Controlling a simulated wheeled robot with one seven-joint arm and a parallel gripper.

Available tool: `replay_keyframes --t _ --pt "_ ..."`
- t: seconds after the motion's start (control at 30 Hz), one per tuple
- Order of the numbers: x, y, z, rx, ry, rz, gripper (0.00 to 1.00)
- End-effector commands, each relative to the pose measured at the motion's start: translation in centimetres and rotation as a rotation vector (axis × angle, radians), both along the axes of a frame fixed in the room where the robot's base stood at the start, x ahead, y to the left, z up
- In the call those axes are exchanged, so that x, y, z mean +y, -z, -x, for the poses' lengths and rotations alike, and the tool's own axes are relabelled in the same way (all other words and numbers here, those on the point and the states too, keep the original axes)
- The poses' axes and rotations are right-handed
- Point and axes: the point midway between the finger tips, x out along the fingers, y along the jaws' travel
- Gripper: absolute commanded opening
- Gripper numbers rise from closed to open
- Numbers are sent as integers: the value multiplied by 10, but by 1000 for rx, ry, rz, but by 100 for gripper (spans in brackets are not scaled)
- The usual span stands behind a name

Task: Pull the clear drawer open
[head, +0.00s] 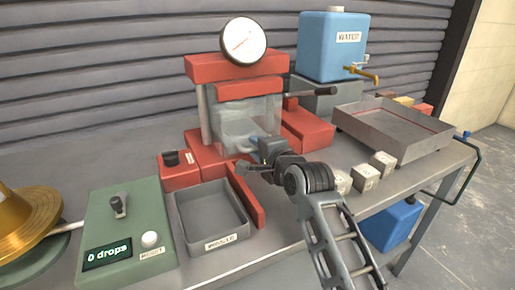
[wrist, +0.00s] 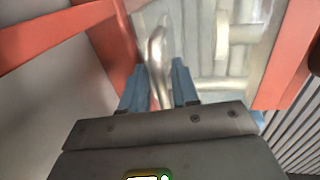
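The clear drawer (head: 252,122) is a see-through box in the red press frame in the head view. Its front also shows in the wrist view (wrist: 205,30), with a pale metal handle (wrist: 157,50) standing out from it. My gripper (head: 262,150) is at the drawer's lower front in the head view. In the wrist view its two blue fingers (wrist: 160,82) stand on either side of the handle, close to it. Whether both fingers touch the handle is not clear. The drawer appears to sit within the frame, its lower part hidden by my gripper.
A dial gauge (head: 243,41) tops the red press (head: 205,68). A grey tray (head: 183,222) and green drop counter (head: 101,222) stand front left. Small blocks (head: 365,178) and a metal tray (head: 425,152) are to the right. A blue water tank (head: 318,60) stands behind.

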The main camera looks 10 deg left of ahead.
Motion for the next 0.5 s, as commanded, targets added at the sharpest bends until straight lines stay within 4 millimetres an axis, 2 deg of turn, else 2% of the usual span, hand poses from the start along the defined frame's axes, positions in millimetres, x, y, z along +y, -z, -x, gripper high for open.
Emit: replay_keyframes --t 0.3,0.5 --pt "1 1 -2 0 0 0 29" --pt "1 1 -2 0 0 0 10"
